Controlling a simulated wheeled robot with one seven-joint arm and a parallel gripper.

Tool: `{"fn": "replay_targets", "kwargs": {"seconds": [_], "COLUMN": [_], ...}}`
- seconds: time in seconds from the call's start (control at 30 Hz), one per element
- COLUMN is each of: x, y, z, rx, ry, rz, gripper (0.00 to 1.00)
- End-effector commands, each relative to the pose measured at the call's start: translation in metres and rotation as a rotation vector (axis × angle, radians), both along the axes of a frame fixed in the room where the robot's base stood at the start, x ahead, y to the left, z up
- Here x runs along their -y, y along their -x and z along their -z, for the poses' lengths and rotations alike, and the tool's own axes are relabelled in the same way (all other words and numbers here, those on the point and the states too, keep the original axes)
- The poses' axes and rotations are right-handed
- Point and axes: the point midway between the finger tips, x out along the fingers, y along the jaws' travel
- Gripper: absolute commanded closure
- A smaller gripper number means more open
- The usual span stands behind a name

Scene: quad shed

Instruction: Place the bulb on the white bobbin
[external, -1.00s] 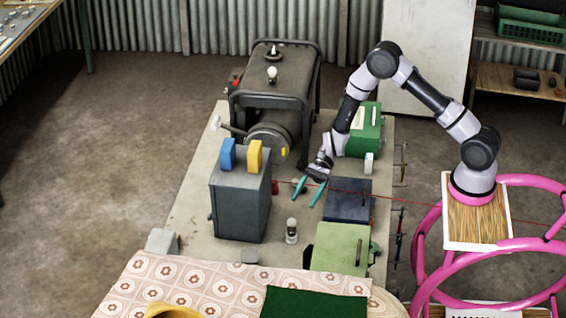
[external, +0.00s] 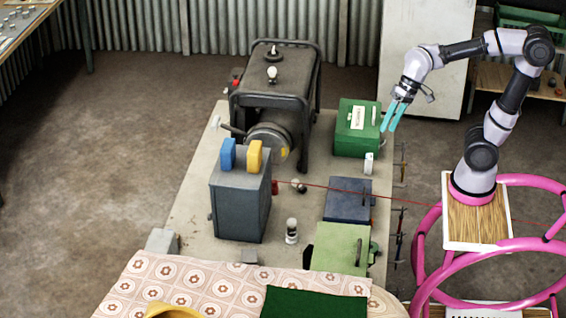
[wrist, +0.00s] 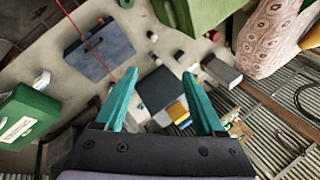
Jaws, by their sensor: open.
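A small pale, rounded bulb (external: 292,224) stands upright above a dark neck and a white base between the grey cabinet and the light green box. The base looks like the white bobbin (external: 292,239); the exact contact is too small to tell. Another small, round, pale-and-dark object (external: 298,186) lies on the tabletop farther back, near the red line. My gripper (external: 391,122) is open and empty, with teal fingers, raised to the right of the dark green box, well away from both. The fingers also show apart in the wrist view (wrist: 160,75), with nothing between them.
A grey cabinet (external: 240,205) carries blue and yellow blocks. A black-framed generator (external: 275,95) stands behind it, with a bulb-shaped piece on top. Dark green (external: 352,140), blue (external: 348,200) and light green (external: 341,250) boxes line the right edge. A thin red line crosses the scene.

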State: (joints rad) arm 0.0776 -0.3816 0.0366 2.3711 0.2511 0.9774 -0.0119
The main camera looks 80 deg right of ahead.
Motion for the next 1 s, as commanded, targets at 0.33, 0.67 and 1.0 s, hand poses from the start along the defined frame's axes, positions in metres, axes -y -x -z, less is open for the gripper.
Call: {"fn": "replay_targets", "kwargs": {"seconds": [0.33,0.67,1.0], "x": [0.028,0.032,0.032], "y": [0.072,0.078,0.077], "z": [-0.033,-0.034,-0.034], "rx": [0.260,0.281,0.281], "ry": [0.239,0.262,0.262], "rz": [-0.105,-0.113,-0.112], "gripper": [0.29,0.29,0.29]}}
